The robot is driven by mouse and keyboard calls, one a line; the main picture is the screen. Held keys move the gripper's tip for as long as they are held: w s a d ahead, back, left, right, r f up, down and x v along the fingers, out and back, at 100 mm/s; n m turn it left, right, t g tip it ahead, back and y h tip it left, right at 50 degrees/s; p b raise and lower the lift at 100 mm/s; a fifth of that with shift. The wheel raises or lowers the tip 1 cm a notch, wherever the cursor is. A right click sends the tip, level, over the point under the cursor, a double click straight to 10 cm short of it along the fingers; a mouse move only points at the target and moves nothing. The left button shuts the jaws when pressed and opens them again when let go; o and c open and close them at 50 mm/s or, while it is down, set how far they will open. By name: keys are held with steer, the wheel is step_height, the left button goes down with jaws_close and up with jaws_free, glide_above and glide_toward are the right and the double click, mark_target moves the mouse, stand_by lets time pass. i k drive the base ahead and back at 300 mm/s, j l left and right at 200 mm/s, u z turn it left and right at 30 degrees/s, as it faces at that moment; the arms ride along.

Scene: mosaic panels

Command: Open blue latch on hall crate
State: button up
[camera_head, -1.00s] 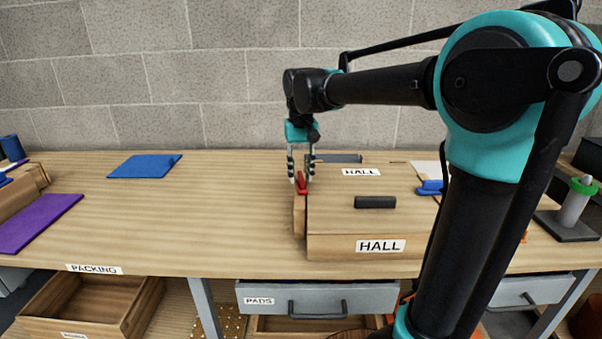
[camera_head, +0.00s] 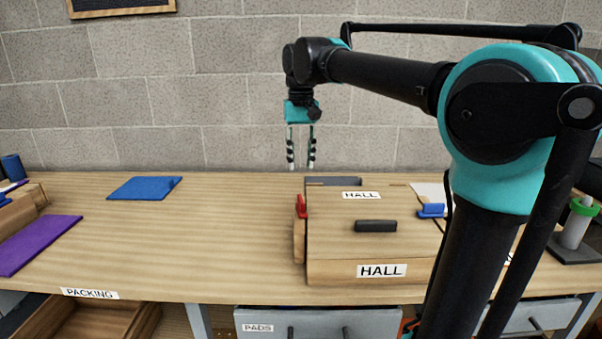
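The hall crate (camera_head: 333,272) is a wooden box on the workbench, with HALL labels on its lid and front and a dark handle (camera_head: 375,226) on the lid. A blue latch (camera_head: 431,210) is at the lid's right side; my arm hides part of that side. A red latch (camera_head: 301,206) stands upright at the crate's left side. My gripper (camera_head: 301,166) points down above and behind the crate's left edge, clear of the red latch. Its two fingers are apart with nothing between them.
A blue pad (camera_head: 145,188) and a purple pad (camera_head: 38,245) lie on the left of the bench (camera_head: 215,235). A post with a green ring (camera_head: 581,206) stands at the far right. A pads drawer (camera_head: 318,322) is below.

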mark_target(430, 209)
steer(key=k, duration=1)
